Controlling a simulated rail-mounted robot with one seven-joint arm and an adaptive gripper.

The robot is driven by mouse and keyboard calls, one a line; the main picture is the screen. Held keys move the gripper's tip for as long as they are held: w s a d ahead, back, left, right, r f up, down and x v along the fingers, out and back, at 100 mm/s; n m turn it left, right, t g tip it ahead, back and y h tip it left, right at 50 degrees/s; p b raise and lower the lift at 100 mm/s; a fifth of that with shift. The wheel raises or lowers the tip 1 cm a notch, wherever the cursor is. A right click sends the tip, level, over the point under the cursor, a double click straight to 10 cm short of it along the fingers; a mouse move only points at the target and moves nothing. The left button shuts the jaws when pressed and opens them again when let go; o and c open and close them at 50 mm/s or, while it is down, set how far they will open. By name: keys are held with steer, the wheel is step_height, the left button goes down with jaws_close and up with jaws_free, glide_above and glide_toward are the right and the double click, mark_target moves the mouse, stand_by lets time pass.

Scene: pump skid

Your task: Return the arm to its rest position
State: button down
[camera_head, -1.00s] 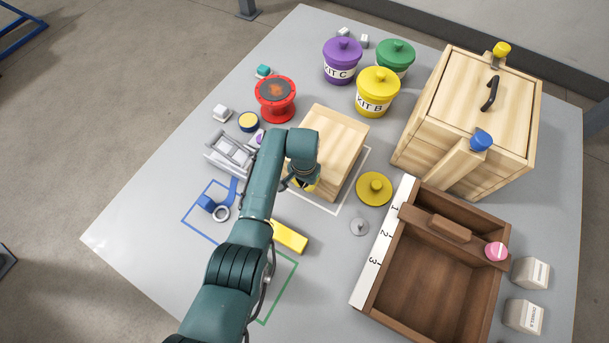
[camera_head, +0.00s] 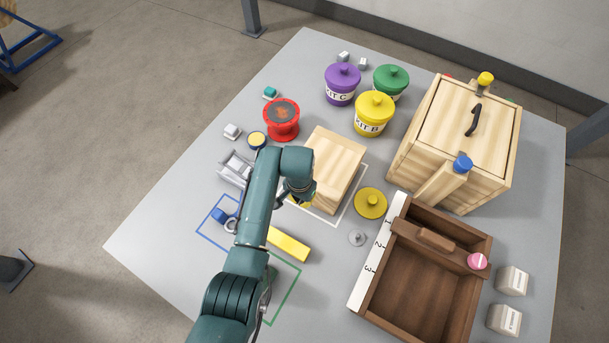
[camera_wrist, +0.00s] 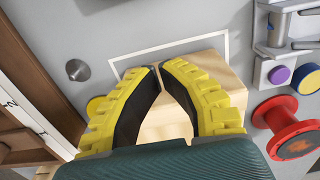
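My arm (camera_head: 257,212) reaches from the bottom of the head view over the left part of the grey table. My gripper (camera_wrist: 160,68) has yellow fingers with black inner pads; its tips meet in the wrist view, with nothing seen between them. In the head view it is mostly hidden under the wrist, by the left side of a pale wooden block (camera_head: 338,165). The block also shows behind the fingers in the wrist view (camera_wrist: 170,120). The gripper appears above the table, apart from the block, though the exact gap is hard to tell.
A yellow bar (camera_head: 288,244) lies right of my arm. A red spool (camera_head: 282,119) and a grey rack (camera_head: 235,168) stand to the left. Lidded tubs, including a yellow one (camera_head: 374,113), stand behind. A wooden cabinet (camera_head: 465,130) and brown tray (camera_head: 376,297) occupy the right.

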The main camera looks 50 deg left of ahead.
steer(key=shift+w+r, duration=0.15)
steer(key=w+d+r+m+t+y+p, duration=0.1)
steer(key=w+d+r+m+t, duration=0.1)
steer(key=w+d+r, duration=0.5)
steer(key=w+d+r+m+t+p, duration=0.1)
steer(key=w+d+r+m+t, duration=0.2)
steer(key=d, duration=0.5)
steer(key=w+d+r+t, duration=0.2)
steer(key=d+r+t, duration=0.2)
steer(key=d+r, duration=0.55)
steer(key=w+d+r+t, duration=0.3)
steer(key=d+r, duration=0.1)
steer(key=r, duration=1)
steer(key=s+d+r+t, duration=0.1)
steer(key=s+r+t, duration=0.3)
steer(key=r, duration=0.5)
steer(key=s+d+r+t+h+p, duration=0.1)
steer(key=s+r+t, duration=0.2)
steer(key=s+r, duration=0.35)
steer(key=s+d+r+t, duration=0.2)
steer(key=s+r+t, duration=0.1)
steer(key=r, duration=0.7)
step_height(320, 180, up, 39)
steer(key=n+p, duration=0.1)
steer(key=p, duration=3.7)
steer(key=shift+a, duration=0.15)
